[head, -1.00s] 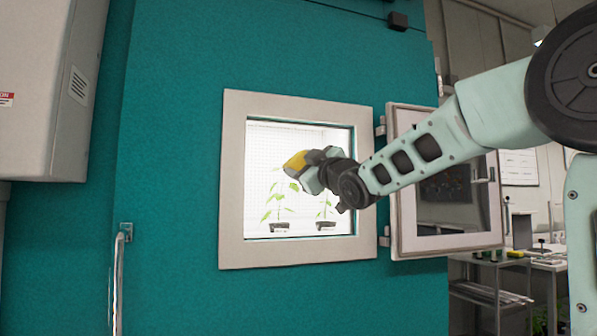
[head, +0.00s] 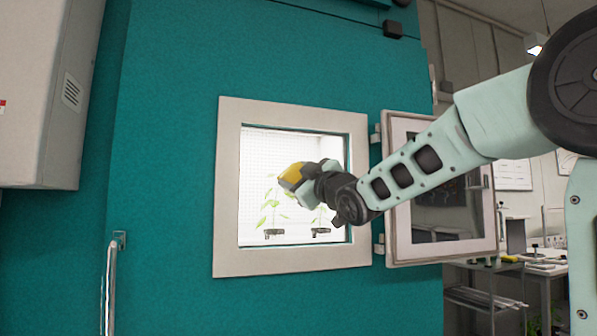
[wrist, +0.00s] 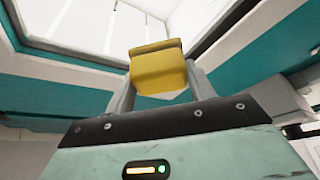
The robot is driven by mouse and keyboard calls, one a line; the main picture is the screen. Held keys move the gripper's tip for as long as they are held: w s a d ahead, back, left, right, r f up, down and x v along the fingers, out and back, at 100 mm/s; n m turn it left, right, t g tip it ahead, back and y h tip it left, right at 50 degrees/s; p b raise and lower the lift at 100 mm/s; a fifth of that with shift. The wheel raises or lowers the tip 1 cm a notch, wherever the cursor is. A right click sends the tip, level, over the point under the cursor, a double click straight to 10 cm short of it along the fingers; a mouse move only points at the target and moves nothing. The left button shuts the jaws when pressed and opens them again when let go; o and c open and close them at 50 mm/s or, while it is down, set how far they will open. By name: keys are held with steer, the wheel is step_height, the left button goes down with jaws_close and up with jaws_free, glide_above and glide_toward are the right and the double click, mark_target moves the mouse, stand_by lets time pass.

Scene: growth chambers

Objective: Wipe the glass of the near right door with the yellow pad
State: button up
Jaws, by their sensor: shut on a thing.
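The teal door (head: 165,170) carries a square window in a pale frame (head: 228,190). Its bright glass (head: 258,165) shows potted plants behind it. My gripper (head: 297,182) is in front of the window and hides part of the pane. It is shut on the yellow pad (head: 290,177), which points toward the glass. In the wrist view, the yellow pad (wrist: 158,70) sits between the two grey fingers of my gripper (wrist: 160,85), with the window frame (wrist: 80,50) beyond. I cannot tell whether the pad touches the glass.
A framed cover panel (head: 437,240) stands swung open at the window's right, close to my forearm. A metal door handle (head: 110,285) is at lower left. A pale cabinet (head: 50,90) juts out at upper left. A shelf cart (head: 485,290) stands behind at right.

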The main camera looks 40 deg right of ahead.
steer(key=f+p, duration=0.1)
steer(key=p, duration=0.2)
steer(key=w+f+p, duration=0.1)
steer(key=p, duration=0.2)
steer(key=shift+f, duration=0.15)
steer(key=shift+w+d+f+p, duration=0.5)
steer(key=shift+w+p, duration=0.35)
steer(key=shift+p, duration=0.55)
steer(key=shift+w+d+f+p, duration=0.25)
steer(key=shift+w+f+p, duration=0.5)
steer(key=shift+p, duration=0.65)
steer(key=shift+w+d+f+p, duration=0.45)
steer(key=shift+w+p, duration=0.45)
steer(key=shift+p, duration=0.5)
steer(key=shift+w+d+b, duration=0.25)
steer(key=shift+w+b, duration=0.05)
steer(key=shift+w, duration=0.6)
steer(key=shift+d, duration=0.1)
